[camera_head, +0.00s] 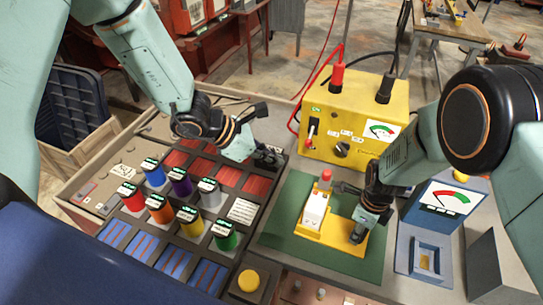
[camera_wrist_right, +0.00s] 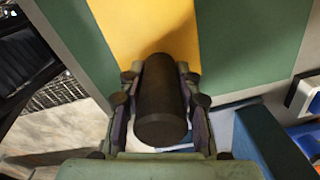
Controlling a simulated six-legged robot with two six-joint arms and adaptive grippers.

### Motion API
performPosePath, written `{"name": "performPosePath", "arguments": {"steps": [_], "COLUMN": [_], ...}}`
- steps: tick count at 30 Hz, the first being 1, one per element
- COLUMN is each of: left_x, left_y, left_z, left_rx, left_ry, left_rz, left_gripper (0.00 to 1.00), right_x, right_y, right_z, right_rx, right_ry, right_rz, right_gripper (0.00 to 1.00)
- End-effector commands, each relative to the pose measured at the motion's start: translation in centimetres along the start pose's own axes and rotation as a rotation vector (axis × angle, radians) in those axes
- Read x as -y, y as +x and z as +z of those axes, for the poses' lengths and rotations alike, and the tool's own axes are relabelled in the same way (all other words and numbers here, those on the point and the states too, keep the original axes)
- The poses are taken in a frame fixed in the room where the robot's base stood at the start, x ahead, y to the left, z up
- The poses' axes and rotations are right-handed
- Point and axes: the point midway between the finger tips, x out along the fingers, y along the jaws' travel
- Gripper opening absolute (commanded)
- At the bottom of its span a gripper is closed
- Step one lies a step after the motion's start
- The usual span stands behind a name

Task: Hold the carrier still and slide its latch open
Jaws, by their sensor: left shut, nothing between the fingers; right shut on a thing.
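The carrier, a yellow plate (camera_head: 322,232) with a white block (camera_head: 314,208) on it, lies on a green mat (camera_head: 280,222). A red-topped knob (camera_head: 326,176) stands at the block's far end; which part is the latch I cannot tell. My right gripper (camera_head: 361,224) is at the carrier's right end. In the right wrist view its fingers are shut on a dark cylindrical handle (camera_wrist_right: 161,100) over the yellow plate (camera_wrist_right: 150,28). My left gripper (camera_head: 268,157) is shut and empty, above the rack's far right corner, apart from the carrier.
Left of the mat is a rack (camera_head: 115,235) with several coloured cylinders and red and blue slots. A yellow meter box (camera_head: 350,100) stands behind the mat. A blue meter box (camera_head: 440,205) and blue-grey holder (camera_head: 424,255) are at right. A yellow button (camera_head: 249,280) is in front.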

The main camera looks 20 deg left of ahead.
Motion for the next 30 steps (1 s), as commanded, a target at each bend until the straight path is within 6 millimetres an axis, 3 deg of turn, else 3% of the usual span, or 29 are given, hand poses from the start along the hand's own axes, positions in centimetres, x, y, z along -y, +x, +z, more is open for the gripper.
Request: {"name": "performPosePath", "arguments": {"steps": [14,15,24,30], "left_x": [0.0,0.0,0.0,0.0], "left_y": [-0.45,-0.44,-0.43,-0.43], "left_z": [0.02,0.02,0.02,0.02], "left_rx": [0.0,0.0,0.0,0.0], "left_ry": [0.0,0.0,0.0,0.0], "left_rz": [0.0,0.0,0.0,0.0], "left_gripper": [0.0,0.0,0.0,0.0], "right_x": [-0.03,-0.03,0.02,0.04], "right_y": [0.0,0.0,-0.02,-0.03], "right_z": [-0.08,-0.08,-0.03,-0.01], "right_rx": [-0.002,-0.002,0.0,0.0], "right_ry": [0.0,0.0,0.001,0.001], "right_rz": [0.002,0.002,0.0,-0.001], "right_gripper": [0.0,0.35,0.6,0.6]}}
